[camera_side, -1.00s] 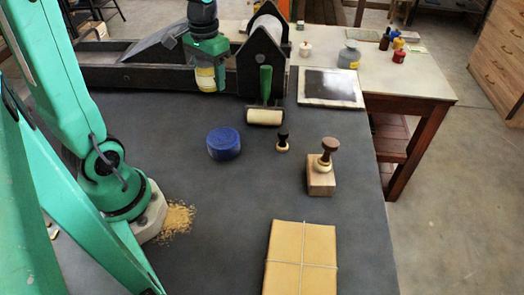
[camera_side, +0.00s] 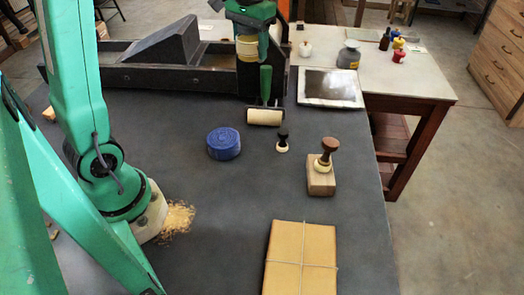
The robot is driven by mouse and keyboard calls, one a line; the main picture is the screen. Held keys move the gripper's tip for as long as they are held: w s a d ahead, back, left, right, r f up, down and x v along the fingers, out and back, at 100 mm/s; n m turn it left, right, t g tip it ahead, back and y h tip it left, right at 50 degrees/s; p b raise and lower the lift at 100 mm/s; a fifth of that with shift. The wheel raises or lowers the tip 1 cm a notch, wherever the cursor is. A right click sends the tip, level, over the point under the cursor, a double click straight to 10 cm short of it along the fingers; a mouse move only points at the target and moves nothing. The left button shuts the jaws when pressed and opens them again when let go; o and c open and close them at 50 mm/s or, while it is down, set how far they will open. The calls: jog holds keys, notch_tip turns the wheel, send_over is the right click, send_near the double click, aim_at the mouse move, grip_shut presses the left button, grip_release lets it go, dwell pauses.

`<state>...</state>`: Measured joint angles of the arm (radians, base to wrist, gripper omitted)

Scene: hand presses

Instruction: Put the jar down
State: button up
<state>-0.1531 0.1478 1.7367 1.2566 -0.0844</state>
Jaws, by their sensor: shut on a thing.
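My gripper (camera_side: 262,40) is at the top middle, in front of the black press end. It is shut on a small jar with a yellow band (camera_side: 247,48), which hangs upright below the green gripper body. The jaw covers part of the jar's right side. The jar appears to be above the table, but its exact height is hard to judge.
The long black press bed (camera_side: 150,79) runs behind.

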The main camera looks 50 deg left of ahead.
jog(key=w+d, duration=0.6)
jog(key=w, duration=0.1)
send_over(325, 136)
jog(key=f, duration=0.2)
notch_tip(325, 136, down, 11)
jog(key=shift+f+n, duration=0.2)
jog(key=shift+n, duration=0.2)
jog(key=shift+f, duration=0.15)
jog(key=shift+f, duration=4.85)
jog(key=shift+f, duration=0.15)
jog(key=o, duration=1.1)
